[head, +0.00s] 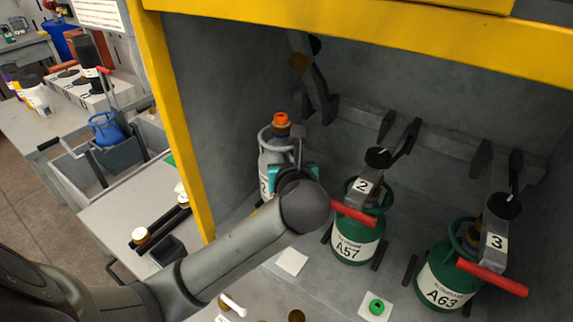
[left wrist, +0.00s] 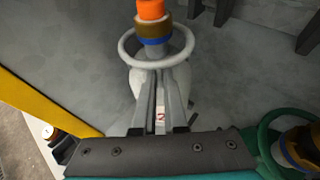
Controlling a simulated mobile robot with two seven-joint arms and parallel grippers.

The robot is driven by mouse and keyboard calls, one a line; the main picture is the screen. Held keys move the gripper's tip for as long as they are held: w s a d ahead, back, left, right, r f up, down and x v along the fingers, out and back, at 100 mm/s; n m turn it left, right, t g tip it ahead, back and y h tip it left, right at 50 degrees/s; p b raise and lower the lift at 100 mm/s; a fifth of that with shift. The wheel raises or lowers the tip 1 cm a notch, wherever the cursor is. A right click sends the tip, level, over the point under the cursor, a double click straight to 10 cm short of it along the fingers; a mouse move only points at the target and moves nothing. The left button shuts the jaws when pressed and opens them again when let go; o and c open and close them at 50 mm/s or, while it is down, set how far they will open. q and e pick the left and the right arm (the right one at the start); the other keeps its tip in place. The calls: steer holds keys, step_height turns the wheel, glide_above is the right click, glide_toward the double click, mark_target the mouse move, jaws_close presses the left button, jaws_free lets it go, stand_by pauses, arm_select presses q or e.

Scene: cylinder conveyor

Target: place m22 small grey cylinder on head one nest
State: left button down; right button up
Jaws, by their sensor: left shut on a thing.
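The small grey cylinder (head: 267,165) is upright at the left end of the yellow-framed cabinet, with an orange cap and a ring collar. My left gripper (head: 297,150) is shut on it near the collar, and my arm hides its right side and base. In the left wrist view the cylinder (left wrist: 180,75) stands beyond my gripper's fingers (left wrist: 160,80), with its pale collar ring around the neck. Its label is mostly hidden, so I cannot read m22. The head one nest is hidden, and I cannot tell whether the base touches it. My right gripper is not in view.
Green cylinders A57 (head: 354,243) and A63 (head: 440,285) stand at heads 2 and 3, with red handles in front. A raised clamp arm (head: 315,82) is behind the grey cylinder. The yellow post (head: 178,120) is close on the left. A green cap (head: 376,306) lies in front.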

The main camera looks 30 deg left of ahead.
arm_select(q)
step_height(320, 180, down, 6)
steer(key=b, duration=0.2)
steer(key=shift+f, duration=0.2)
steer(key=shift+w, duration=0.1)
steer(key=c, duration=1.3)
jaws_free()
steer(key=shift+f, duration=0.3)
steer(key=o, duration=0.3)
steer(key=shift+o, duration=0.2)
steer(key=shift+r, duration=0.1)
steer(key=p+v, duration=0.3)
steer(key=v, duration=0.9)
